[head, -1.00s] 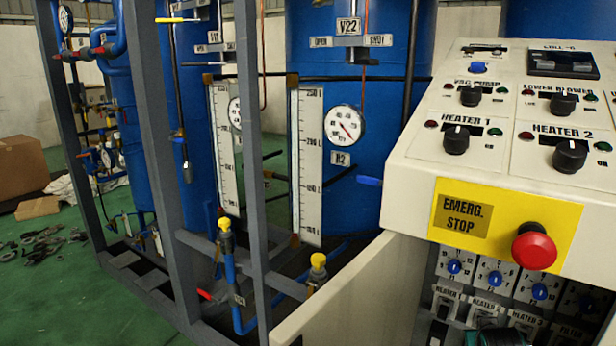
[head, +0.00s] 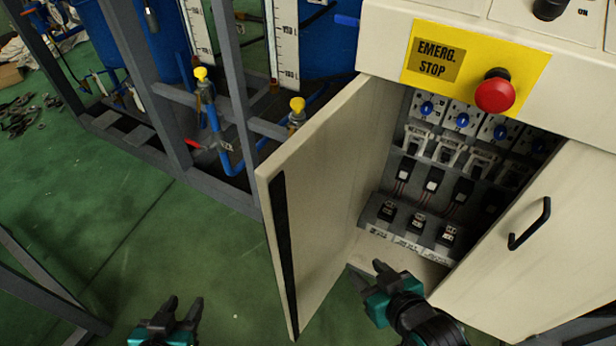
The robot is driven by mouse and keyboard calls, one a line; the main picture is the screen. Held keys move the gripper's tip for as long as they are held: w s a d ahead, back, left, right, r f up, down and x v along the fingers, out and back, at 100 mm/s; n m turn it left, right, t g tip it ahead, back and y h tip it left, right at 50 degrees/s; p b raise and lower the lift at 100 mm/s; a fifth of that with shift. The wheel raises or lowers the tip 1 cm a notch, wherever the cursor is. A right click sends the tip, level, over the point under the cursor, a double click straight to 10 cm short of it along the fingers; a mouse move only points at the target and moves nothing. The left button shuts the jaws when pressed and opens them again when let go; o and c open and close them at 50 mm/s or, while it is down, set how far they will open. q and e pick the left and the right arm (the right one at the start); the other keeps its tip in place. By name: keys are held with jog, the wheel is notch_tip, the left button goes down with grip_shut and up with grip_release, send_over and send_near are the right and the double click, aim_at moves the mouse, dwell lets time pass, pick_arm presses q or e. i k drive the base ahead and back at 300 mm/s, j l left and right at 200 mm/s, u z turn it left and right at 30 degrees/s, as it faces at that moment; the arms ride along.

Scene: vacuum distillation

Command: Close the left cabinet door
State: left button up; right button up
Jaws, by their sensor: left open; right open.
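The left cabinet door (head: 325,185) is a beige panel swung wide open, its free edge with a dark strip pointing toward me. The cabinet (head: 420,170) behind it shows its switches and breakers. My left gripper (head: 183,308) is open and empty over the green floor, to the left of the door and apart from it. My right gripper (head: 366,275) is open and empty to the right of the door, in front of the cabinet opening. I cannot tell whether it touches anything.
A red emergency stop button (head: 495,92) sits on the panel above. A grey frame with blue pipes (head: 222,140) stands left of the door. The green floor (head: 120,230) at left is mostly clear.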

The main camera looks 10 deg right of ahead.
aim_at(311, 190)
jog(key=j+z, duration=0.4)
jog(key=i+j+z, duration=0.1)
jog(key=j+z, duration=1.35)
jog(key=i+j+z, duration=0.1)
jog(key=j+z, duration=0.4)
jog(key=j, duration=0.15)
jog(key=j+z, duration=0.5)
jog(key=j, duration=0.15)
jog(key=k+j+z, duration=0.1)
jog(key=j+z, duration=0.35)
jog(key=j, duration=0.2)
jog(key=k+j+z, duration=0.2)
jog(key=j+z, duration=0.3)
jog(key=j, duration=0.15)
